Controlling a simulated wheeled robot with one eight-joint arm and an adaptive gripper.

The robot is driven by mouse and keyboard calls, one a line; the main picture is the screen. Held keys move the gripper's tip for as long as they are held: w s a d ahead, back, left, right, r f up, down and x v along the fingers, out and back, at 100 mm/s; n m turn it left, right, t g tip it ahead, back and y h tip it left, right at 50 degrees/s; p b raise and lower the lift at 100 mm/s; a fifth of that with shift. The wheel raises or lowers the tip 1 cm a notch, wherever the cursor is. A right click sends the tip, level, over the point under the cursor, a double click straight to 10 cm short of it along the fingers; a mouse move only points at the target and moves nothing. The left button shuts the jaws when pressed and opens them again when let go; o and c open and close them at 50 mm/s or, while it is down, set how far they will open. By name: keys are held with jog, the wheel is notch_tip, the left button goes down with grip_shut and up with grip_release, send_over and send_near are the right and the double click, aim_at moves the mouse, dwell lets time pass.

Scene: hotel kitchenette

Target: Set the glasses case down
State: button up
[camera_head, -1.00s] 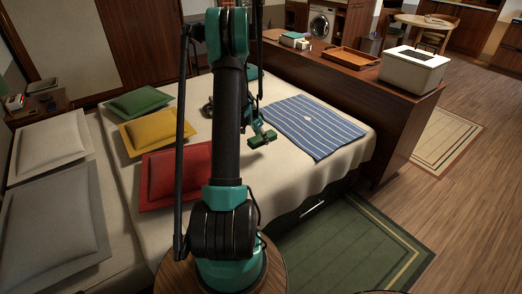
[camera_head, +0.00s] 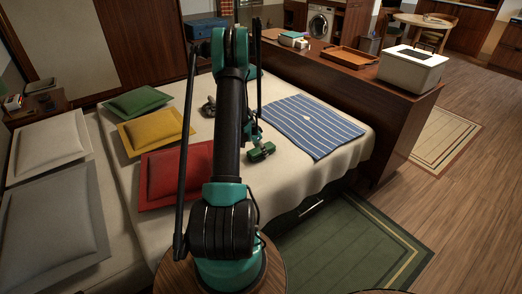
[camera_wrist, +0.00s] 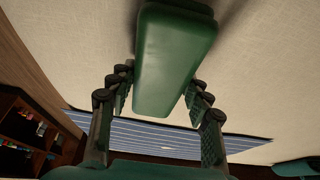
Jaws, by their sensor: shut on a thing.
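The green glasses case (camera_wrist: 172,60) is a long rounded box, held between the two fingers of my gripper (camera_wrist: 158,95) in the wrist view. The fingers are shut on its sides, and its far end extends past them. In the head view the case (camera_head: 261,152) is low over or on the cream bedspread (camera_head: 285,180), left of the blue striped cloth (camera_head: 318,128). I cannot tell for sure whether it touches the bed. My arm hides part of the gripper in the head view.
Red (camera_head: 175,175), yellow (camera_head: 152,131) and green (camera_head: 138,101) cushions lie to the left. A small dark object (camera_head: 209,107) lies behind my arm. A wooden cabinet with a tray (camera_head: 350,60) and a white box (camera_head: 410,72) stands right. Bedspread in front of the case is clear.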

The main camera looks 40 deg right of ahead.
jog(key=o, duration=1.2)
jog(key=s+v, duration=0.1)
jog(key=v, duration=1.1)
jog(key=w+a+r+n+t, duration=0.2)
jog(key=a+r+n, duration=0.4)
jog(key=a, duration=0.8)
jog(key=s+a+r+n+t+y, duration=0.1)
jog(key=s+a+r+n, duration=0.15)
jog(key=a, duration=0.45)
jog(key=s+a+r+n+y, duration=0.1)
jog(key=s+a+r+n, duration=0.15)
jog(key=a, duration=0.55)
jog(key=s+a+r+n+t+y, duration=0.1)
jog(key=s+a+n, duration=0.2)
jog(key=a, duration=0.4)
jog(key=s+a+f+n+y, duration=0.1)
jog(key=s+a+n, duration=0.4)
jog(key=s+a, duration=0.4)
jog(key=shift+a+f+t, duration=0.25)
jog(key=shift+a+t, duration=0.05)
jog(key=shift+t, duration=0.1)
jog(key=shift+w, duration=0.1)
